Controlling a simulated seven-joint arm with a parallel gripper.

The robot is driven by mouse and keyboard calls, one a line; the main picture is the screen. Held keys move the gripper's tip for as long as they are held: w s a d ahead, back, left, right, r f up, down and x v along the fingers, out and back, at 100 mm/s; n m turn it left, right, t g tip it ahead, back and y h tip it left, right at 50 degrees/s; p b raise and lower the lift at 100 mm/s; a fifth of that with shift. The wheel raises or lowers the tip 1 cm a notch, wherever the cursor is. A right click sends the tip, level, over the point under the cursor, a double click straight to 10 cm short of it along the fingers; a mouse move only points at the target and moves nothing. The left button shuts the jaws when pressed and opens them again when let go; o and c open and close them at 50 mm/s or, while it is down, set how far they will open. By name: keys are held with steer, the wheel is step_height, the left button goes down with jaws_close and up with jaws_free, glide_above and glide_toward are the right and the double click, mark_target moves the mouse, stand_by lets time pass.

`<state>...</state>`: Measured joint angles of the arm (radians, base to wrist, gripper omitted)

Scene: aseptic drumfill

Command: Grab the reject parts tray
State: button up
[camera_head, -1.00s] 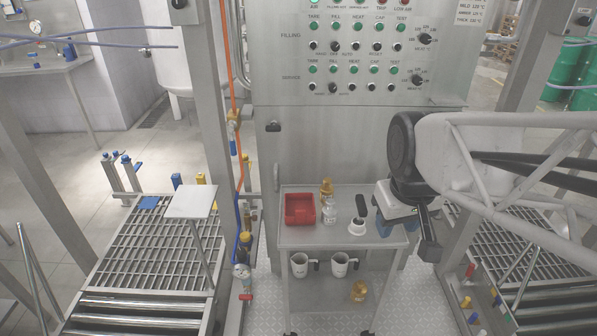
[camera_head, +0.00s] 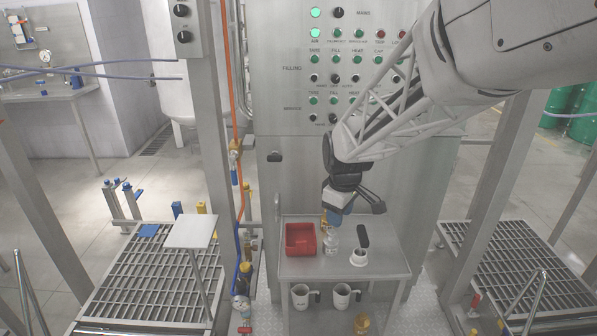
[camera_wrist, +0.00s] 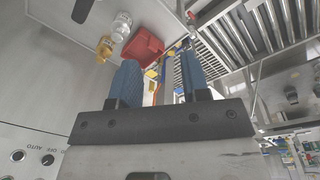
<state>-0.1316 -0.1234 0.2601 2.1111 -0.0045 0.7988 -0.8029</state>
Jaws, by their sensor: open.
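The reject parts tray appears to be the small red open box (camera_head: 300,240) on the left part of the steel cart top. It also shows in the wrist view, as a red box (camera_wrist: 143,46) beyond and above my fingers. My gripper (camera_wrist: 160,82) is open, with two blue fingers apart and nothing between them. In the head view my gripper (camera_head: 334,216) hangs above the back of the cart, to the right of the red box and apart from it.
A clear bottle (camera_head: 332,241) stands close to the right of the red box, with a brass fitting (camera_wrist: 104,48) by it. A white dark-handled item (camera_head: 359,256) stands further right. The control cabinet (camera_head: 290,180) rises behind. White jugs (camera_head: 340,296) sit on the lower shelf.

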steer(key=w+a+f+n, duration=0.4)
steer(key=w+f, duration=0.4)
steer(key=n+g, duration=0.1)
steer(key=n, duration=0.3)
glide_above(301, 241)
step_height(301, 241, down, 10)
steer(key=shift+a+f, duration=0.15)
steer(key=shift+f, duration=0.05)
steer(key=shift+f, duration=1.3)
steer(key=shift+d+f, duration=0.2)
steer(key=shift+f, duration=2.4)
steer(key=shift+c, duration=0.3)
jaws_close()
